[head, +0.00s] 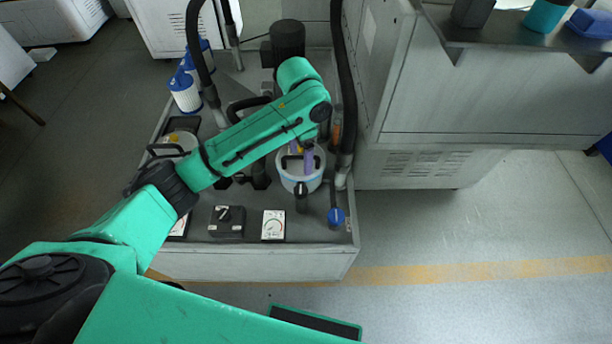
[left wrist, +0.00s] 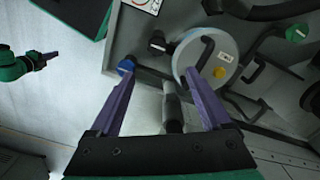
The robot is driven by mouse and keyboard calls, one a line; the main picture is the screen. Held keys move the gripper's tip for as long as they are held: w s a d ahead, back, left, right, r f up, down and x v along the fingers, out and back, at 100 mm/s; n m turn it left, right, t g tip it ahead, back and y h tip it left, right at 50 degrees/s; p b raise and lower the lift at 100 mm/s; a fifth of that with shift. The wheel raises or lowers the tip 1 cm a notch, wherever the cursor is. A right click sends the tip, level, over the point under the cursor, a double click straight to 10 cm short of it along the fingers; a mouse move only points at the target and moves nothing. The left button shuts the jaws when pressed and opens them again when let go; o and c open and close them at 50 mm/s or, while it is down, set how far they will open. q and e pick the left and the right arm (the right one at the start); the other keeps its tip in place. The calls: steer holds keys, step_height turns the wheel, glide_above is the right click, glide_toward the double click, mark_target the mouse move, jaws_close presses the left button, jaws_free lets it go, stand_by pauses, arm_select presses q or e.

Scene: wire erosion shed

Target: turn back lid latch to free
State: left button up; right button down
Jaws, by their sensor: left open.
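The round white housing (head: 288,180) with a bluish band stands on the grey unit. Its pale lid (left wrist: 190,58) has a black bar handle (left wrist: 206,50), a yellow cap (left wrist: 220,73) and a small label. A black-ended part (head: 302,190) juts from the housing's front edge; it also shows in the left wrist view (left wrist: 158,43). I cannot tell if it is the lid latch. My left gripper (head: 301,158) is open above the housing. In the left wrist view its purple fingers (left wrist: 160,74) hold nothing. My right gripper (left wrist: 47,58) shows small at the left; its opening is unclear.
A blue knob (head: 336,216) is right of the housing, with a thick dark hose (head: 346,100) behind. A black switch box (head: 227,222) and a white dial (head: 273,225) sit in front. A grey cabinet (head: 450,100) stands at right.

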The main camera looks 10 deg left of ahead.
arm_select(q)
glide_toward(301, 190)
steer(key=shift+s+a, duration=0.15)
steer(key=shift+s, duration=0.2)
steer(key=f, duration=0.8)
steer(key=shift+w, duration=0.3)
steer(key=shift+f, duration=0.35)
steer(key=shift+s, duration=0.1)
arm_select(e)
steer(key=shift+s+d+r, duration=0.2)
steer(key=shift+s, duration=0.5)
arm_select(q)
jaws_close()
arm_select(e)
steer(key=shift+r, duration=0.1)
